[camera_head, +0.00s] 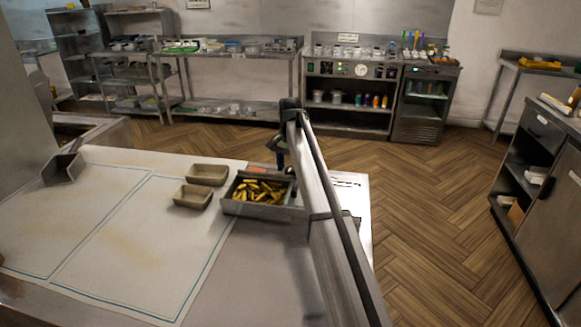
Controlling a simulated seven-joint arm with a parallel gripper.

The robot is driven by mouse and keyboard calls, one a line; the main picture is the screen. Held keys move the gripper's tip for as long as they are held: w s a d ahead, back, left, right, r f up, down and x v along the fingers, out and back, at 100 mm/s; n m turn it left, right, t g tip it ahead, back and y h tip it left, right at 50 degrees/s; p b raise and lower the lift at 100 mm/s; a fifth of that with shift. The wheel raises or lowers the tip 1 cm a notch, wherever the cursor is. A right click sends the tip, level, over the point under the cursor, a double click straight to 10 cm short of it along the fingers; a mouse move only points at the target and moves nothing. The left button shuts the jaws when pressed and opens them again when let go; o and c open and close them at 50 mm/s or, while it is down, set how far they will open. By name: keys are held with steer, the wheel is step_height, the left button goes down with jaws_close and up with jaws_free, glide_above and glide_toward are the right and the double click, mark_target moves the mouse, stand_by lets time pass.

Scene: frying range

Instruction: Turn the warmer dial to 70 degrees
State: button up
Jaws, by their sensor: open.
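A metal unit (335,70) against the back wall has a front panel with a white round dial or gauge (361,70), knobs and a small green light. I cannot tell whether this is the warmer dial, and its setting is too small to read. My gripper (279,160) is the dark end below my raised arm, just behind a metal tray (258,210) of fries, far from the back unit. It is open; its fingertips are small and partly hidden by my arm. No other dial shows clearly.
Two empty tan boxes (192,196) stand left of the fries on the pale worktop (240,262). A metal scoop-like holder (63,168) is farther left. Wooden floor (430,190) lies open beyond the counter. A steel cabinet (548,200) stands at right.

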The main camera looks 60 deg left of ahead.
steer(key=c, duration=1.1)
steer(key=shift+o, duration=0.2)
steer(key=n, duration=1.2)
steer(key=shift+n, duration=0.4)
steer(key=o, duration=1.1)
steer(key=shift+c, duration=0.2)
